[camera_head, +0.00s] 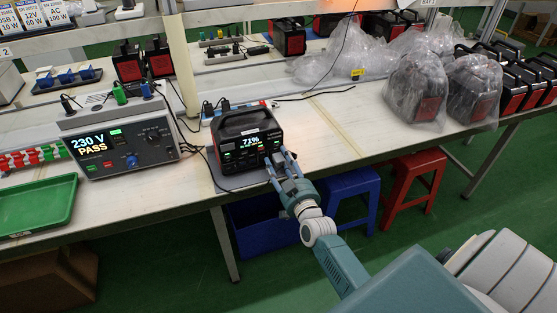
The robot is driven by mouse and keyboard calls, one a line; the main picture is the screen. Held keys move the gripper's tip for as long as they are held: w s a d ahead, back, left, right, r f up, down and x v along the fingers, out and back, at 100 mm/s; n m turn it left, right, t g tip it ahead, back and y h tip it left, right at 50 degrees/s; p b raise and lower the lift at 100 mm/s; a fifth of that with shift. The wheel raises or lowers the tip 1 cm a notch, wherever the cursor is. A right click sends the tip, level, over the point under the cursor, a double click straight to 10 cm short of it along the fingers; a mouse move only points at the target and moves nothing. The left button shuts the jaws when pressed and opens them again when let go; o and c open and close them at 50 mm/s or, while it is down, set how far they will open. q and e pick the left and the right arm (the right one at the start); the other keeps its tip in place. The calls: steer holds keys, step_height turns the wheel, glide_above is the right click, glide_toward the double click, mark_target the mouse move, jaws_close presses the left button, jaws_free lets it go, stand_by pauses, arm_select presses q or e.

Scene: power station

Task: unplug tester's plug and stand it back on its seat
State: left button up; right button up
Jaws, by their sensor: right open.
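The tester (122,140) is a grey box at the left, with a lit screen reading 230 V PASS. A black power station (243,138) with a handle and a lit screen reading 71% stands to its right, on a dark mat. Dark cables run from the tester's side toward the power station. My right gripper (280,160) is open at the right part of the power station's front. Its fingers cover that part, so I cannot make out the tester's plug or whether the fingers touch it. The plug's seat is not clearly visible. My left gripper is not in view.
A green tray (38,207) lies at the bench's left front. Bagged power stations (418,90) stand at the right. A blue stool (350,190) and a red stool (413,180) are under the bench.

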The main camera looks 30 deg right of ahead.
mark_target(281, 164)
jaws_close()
steer(key=shift+s, duration=0.15)
steer(key=shift+p+v, duration=1.35)
steer(key=shift+v, duration=1.5)
